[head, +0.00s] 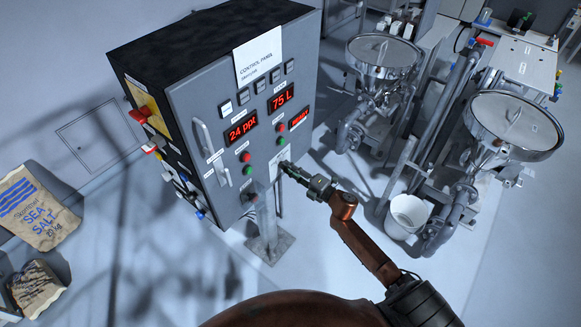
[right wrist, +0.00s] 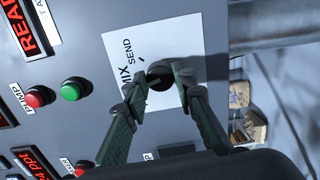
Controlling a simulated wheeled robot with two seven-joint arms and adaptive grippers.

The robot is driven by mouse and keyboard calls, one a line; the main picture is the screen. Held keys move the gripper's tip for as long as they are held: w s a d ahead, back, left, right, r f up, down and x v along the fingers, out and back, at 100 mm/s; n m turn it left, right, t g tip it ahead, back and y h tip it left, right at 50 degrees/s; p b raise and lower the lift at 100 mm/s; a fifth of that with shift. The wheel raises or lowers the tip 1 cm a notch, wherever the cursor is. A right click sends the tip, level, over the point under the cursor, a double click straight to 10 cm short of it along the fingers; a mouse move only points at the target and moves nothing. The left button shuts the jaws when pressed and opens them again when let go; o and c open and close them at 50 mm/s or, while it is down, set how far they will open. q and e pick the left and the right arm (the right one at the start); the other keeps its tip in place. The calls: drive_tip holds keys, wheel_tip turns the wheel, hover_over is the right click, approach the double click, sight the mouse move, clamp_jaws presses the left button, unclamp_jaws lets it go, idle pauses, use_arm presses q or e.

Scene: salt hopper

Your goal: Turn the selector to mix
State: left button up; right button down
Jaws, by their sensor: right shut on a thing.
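The selector (right wrist: 160,70) is a dark round knob on a white plate (right wrist: 185,32) marked MIX and SEND, on the grey control panel (head: 222,88). My right gripper (right wrist: 162,82) has its two green fingers on either side of the knob, shut on it. The fingers hide part of the knob, and I cannot tell which word it points to. In the head view my right gripper (head: 289,168) reaches the panel's lower right part, and the knob is hidden there. My left gripper is not in view.
Red and green buttons and lit displays reading 24 ppt (head: 241,128) and 75 L (head: 283,97) are on the panel. A grey post (head: 267,222) stands in front. Steel hoppers (head: 384,57) and a white bucket (head: 406,214) are at right. Sea salt bags (head: 36,208) are at left.

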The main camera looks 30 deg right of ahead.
drive_tip(key=shift+m+p, duration=0.7)
drive_tip(key=shift+m, duration=0.4)
drive_tip(key=c, duration=1.6)
unclamp_jaws()
drive_tip(key=v, duration=1.2)
